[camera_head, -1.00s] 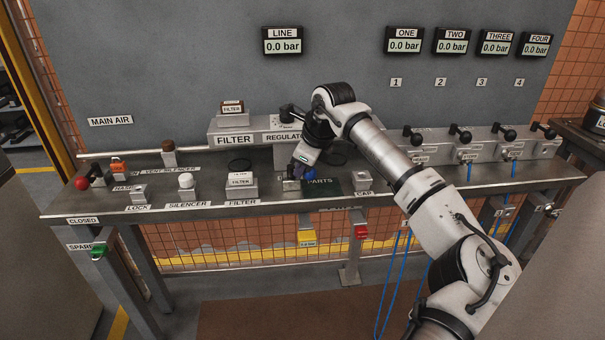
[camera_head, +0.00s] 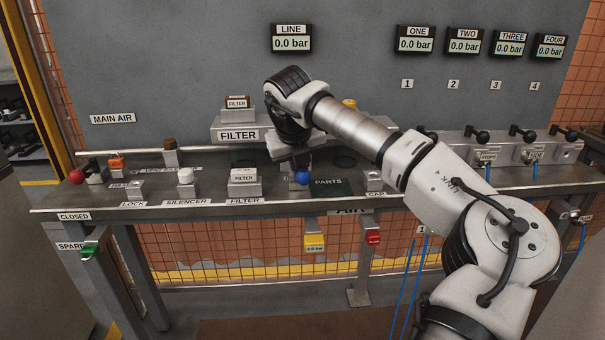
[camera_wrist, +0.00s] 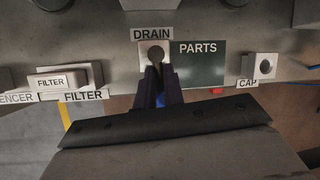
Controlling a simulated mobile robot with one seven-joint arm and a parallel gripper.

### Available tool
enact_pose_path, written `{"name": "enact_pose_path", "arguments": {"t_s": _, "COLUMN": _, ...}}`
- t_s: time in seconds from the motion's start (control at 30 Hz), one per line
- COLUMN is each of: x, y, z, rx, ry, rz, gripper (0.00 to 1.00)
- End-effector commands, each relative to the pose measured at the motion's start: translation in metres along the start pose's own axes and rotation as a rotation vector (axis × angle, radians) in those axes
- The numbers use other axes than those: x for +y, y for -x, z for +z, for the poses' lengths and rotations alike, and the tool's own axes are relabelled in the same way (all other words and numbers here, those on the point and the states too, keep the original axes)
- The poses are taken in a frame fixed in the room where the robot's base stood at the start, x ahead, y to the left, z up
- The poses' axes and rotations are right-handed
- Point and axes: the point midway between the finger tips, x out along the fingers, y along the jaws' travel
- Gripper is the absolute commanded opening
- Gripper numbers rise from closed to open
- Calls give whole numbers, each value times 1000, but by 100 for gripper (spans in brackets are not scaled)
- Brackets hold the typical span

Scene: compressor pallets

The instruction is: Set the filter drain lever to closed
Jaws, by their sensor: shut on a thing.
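The filter drain lever has a blue knob (camera_head: 302,179), seen just below my gripper (camera_head: 302,168) at the bench's front, left of the parts mat. In the wrist view, the drain label (camera_wrist: 152,34) is above a round grey pivot (camera_wrist: 155,53). Blue of the knob (camera_wrist: 160,101) shows between the dark fingers of my gripper (camera_wrist: 158,74), which are shut on the lever. The fingers hide most of the handle, so its exact angle is unclear.
The dark green parts mat (camera_wrist: 203,72) lies just right of the lever. A cap block (camera_wrist: 262,66) stands beyond it. A filter block (camera_head: 243,182) is to the left. The filter and regulator housing (camera_head: 232,121) rises behind.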

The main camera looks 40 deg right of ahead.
Motion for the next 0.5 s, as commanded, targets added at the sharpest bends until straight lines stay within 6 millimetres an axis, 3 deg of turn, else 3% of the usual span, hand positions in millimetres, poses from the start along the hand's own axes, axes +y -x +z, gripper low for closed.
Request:
{"name": "enact_pose_path", "arguments": {"t_s": 0.03, "x": -2, "y": -6, "z": -7, "rx": 31, "ry": -30, "rz": -16, "gripper": 0}}
{"name": "enact_pose_path", "arguments": {"t_s": 0.5, "x": 5, "y": -4, "z": -6, "rx": 61, "ry": -155, "rz": -65, "gripper": 0}}
